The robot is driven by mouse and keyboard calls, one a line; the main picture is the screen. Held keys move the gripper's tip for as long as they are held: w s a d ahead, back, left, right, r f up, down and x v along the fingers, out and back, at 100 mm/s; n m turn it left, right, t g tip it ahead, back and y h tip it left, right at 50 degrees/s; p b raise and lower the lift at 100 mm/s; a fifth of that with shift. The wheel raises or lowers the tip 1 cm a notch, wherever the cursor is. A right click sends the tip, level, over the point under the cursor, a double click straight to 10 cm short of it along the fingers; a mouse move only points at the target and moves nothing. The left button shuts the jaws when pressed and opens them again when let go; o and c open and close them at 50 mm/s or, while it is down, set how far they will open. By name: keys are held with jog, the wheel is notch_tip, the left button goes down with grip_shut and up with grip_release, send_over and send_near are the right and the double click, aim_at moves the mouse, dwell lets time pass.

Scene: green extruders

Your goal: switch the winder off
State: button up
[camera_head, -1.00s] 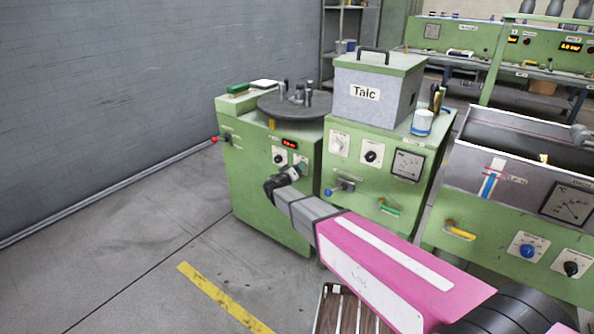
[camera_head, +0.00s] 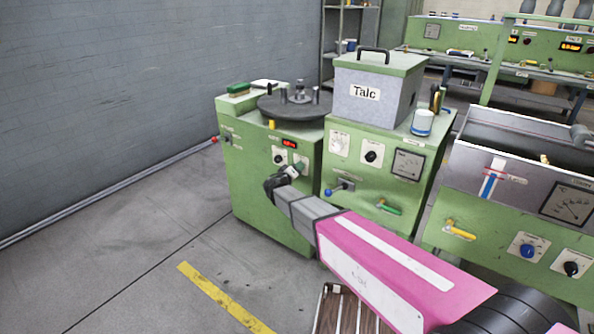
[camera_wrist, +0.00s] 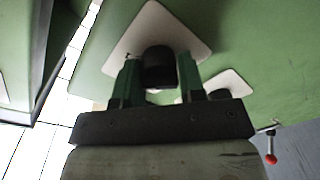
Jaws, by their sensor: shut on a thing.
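The winder (camera_head: 262,205) is the green cabinet at left with a dark round turntable (camera_head: 293,105) on top. Its front has a lit red display (camera_head: 289,143), a dark knob on a white plate (camera_head: 279,159), and a second plate lower right, mostly hidden by my gripper (camera_head: 293,171). In the wrist view my gripper (camera_wrist: 158,72) has its green fingers shut on a black knob (camera_wrist: 158,62) on a white plate (camera_wrist: 150,30). The knob's pointer and the plate's markings cannot be read there.
A green cabinet with a box marked Talc (camera_head: 365,93) stands right of the winder, with a blue-tipped lever (camera_head: 338,189). A grey trough (camera_head: 520,145) is further right. A red-ended handle (camera_head: 215,139) sticks out at the winder's left. The floor at left is clear.

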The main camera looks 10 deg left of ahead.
jog(key=n, duration=0.5)
jog(key=shift+n+g, duration=0.3)
jog(key=shift+n, duration=2)
jog(key=o, duration=0.9)
jog(key=v, duration=1.1)
